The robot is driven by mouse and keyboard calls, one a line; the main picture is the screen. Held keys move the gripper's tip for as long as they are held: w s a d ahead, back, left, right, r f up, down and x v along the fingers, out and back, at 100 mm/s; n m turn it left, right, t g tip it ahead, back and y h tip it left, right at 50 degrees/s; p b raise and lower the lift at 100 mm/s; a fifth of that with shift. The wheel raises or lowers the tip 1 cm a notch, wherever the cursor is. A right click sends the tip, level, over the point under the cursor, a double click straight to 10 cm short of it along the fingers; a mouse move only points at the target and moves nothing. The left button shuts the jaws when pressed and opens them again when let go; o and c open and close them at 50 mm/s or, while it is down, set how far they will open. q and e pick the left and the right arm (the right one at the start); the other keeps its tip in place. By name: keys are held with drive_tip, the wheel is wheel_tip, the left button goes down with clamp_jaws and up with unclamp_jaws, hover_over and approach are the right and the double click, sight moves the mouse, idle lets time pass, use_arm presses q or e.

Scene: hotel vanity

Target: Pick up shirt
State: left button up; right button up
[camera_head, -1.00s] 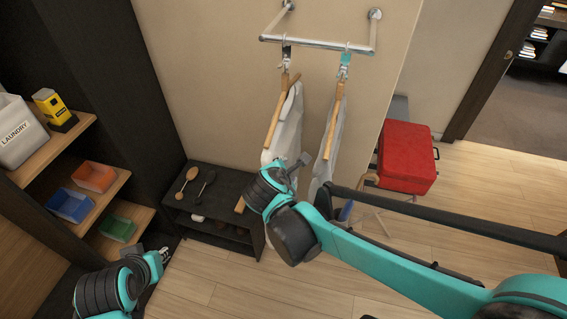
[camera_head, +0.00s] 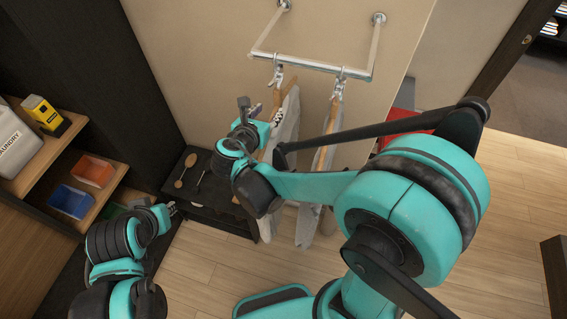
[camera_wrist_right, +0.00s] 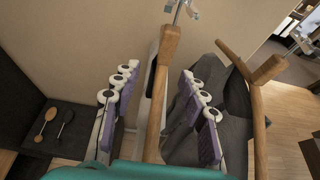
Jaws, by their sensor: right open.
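Two pale grey shirts hang on wooden hangers from a metal rail. The left shirt (camera_head: 287,122) is partly hidden by my right arm; the right shirt (camera_head: 311,215) is crossed by it. My right gripper (camera_head: 246,108) is beside the left shirt's hanger in the head view. In the right wrist view, this gripper (camera_wrist_right: 160,88) is open, its purple-padded fingers on either side of a wooden hanger (camera_wrist_right: 164,75). A second wooden hanger (camera_wrist_right: 257,105) with grey cloth (camera_wrist_right: 232,110) is to the right. My left gripper (camera_head: 172,208) is low at the left, away from the shirts; its jaws are unclear.
The rail (camera_head: 310,64) is fixed to the beige wall. A dark rack (camera_head: 205,205) with brushes stands below. Shelves at left hold a laundry box (camera_head: 15,142) and coloured bins. A red case (camera_head: 405,127) is partly hidden behind my right arm.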

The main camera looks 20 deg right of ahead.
sight(277, 104)
drive_tip(key=shift+w+d, duration=0.15)
drive_tip(key=shift+w, duration=0.1)
drive_tip(key=shift+w+d+f, duration=0.2)
drive_tip(key=shift+w+d, duration=0.1)
drive_tip(key=shift+w, duration=0.05)
drive_tip(key=x, duration=0.2)
drive_tip(key=p+x, duration=0.1)
drive_tip(key=x, duration=0.2)
drive_tip(key=shift+d, duration=0.35)
drive_tip(key=shift+w+d+f, duration=0.1)
drive_tip(key=shift+w, duration=0.1)
use_arm(q)
drive_tip(key=shift+s+a+r, duration=0.1)
drive_tip(key=shift+s+r, duration=0.05)
drive_tip(key=shift+r, duration=0.25)
drive_tip(key=shift+s+a+r, duration=0.1)
drive_tip(key=shift+r, duration=0.3)
use_arm(e)
drive_tip(key=shift+s, duration=0.1)
drive_tip(key=shift+c, duration=0.4)
clamp_jaws()
